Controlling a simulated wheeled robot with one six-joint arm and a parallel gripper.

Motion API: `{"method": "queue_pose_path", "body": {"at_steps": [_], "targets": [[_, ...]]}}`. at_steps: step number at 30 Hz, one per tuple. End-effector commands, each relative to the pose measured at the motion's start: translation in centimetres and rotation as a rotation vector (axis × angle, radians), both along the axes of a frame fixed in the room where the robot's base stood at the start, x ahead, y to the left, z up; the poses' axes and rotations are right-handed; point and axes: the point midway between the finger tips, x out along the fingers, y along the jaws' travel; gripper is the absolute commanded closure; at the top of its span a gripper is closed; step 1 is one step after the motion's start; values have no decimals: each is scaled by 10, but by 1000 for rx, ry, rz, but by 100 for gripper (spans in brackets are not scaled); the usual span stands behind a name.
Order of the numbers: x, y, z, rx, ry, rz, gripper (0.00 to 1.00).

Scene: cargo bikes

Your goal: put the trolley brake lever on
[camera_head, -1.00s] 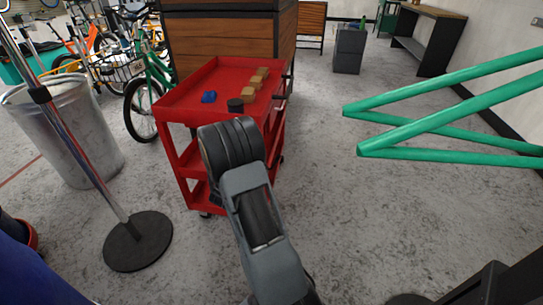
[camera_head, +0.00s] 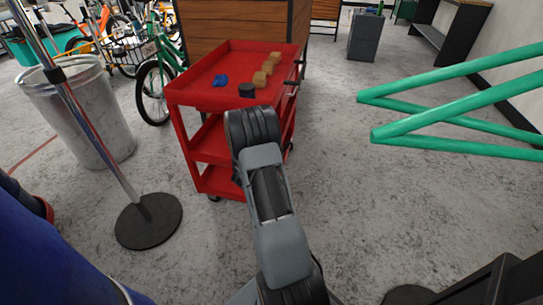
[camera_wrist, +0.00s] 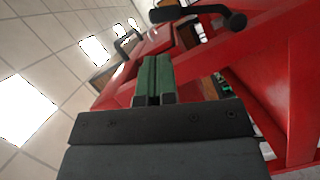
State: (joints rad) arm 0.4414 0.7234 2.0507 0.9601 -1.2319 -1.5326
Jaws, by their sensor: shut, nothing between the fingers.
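The red trolley (camera_head: 222,182) stands in front of me in the head view, with my arm reaching toward its near side. In the wrist view its red frame (camera_wrist: 285,75) fills the right side, seen from close up. The fingertips are hidden behind my arm in the head view.
Blue items (camera_head: 220,80), tan blocks (camera_head: 268,68) and a black cylinder (camera_head: 247,90) are on the trolley top. A metal bin (camera_head: 80,112) and a post with a round base (camera_head: 148,222) stand left. Green bars (camera_head: 460,95) jut in from the right. Floor right of the trolley is clear.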

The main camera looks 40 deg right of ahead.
Motion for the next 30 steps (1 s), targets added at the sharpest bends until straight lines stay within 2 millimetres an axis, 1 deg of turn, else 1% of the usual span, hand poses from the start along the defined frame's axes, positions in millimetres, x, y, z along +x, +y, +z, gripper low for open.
{"method": "queue_pose_path", "body": {"at_steps": [1,6,12,18,30], "targets": [[1,-9,-3,0,-2,-4,100],[8,-34,-6,0,-2,-1,100],[13,-54,-8,0,-1,-1,100],[15,-62,-7,0,0,1,100],[15,-63,-7,3,-4,0,100]]}}
